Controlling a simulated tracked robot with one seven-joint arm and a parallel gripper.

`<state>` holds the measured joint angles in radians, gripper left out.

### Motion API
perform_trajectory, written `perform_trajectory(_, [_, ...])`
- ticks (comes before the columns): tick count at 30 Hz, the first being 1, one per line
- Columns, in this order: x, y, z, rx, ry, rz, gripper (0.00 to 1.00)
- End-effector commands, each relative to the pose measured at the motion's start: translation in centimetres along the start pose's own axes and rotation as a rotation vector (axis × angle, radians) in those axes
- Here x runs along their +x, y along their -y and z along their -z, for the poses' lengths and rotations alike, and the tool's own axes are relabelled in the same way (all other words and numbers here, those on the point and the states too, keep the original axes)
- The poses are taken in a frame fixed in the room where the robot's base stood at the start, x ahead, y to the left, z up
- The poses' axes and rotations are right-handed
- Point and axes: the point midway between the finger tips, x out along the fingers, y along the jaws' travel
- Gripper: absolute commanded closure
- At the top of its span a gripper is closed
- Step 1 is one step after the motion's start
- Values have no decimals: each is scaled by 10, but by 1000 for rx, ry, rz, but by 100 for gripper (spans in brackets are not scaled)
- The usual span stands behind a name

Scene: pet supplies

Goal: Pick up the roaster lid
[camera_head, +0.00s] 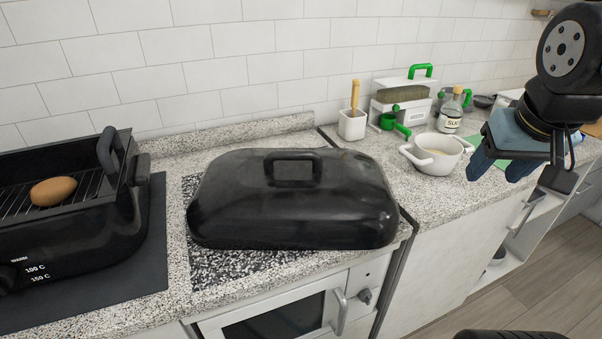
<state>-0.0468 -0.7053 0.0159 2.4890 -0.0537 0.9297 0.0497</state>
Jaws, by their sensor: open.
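The black roaster lid (290,212) lies on the speckled counter in the middle of the view. Its arched handle (292,157) is on top, toward the back. The black roaster base (75,220) stands uncovered at the left, with a brown egg-shaped item (53,190) on its rack. My gripper (492,172) is at the upper right, above the right-hand counter, well apart from the lid. Its blue fingers point down and left, open, with nothing seen between them.
A white pot (436,160) stands right of the lid, near my gripper. Behind it are a bottle (452,112), a white cup with a wooden-handled tool (352,125), and a white holder with a green handle (400,100). The tiled wall closes off the back.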

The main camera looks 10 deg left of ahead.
Motion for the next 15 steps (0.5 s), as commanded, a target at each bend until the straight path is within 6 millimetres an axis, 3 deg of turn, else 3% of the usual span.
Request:
perform_trajectory(1, [6,12,2,-39,38,-17,44])
perform_trajectory(15, [60,68,32,-468,296,-375,44])
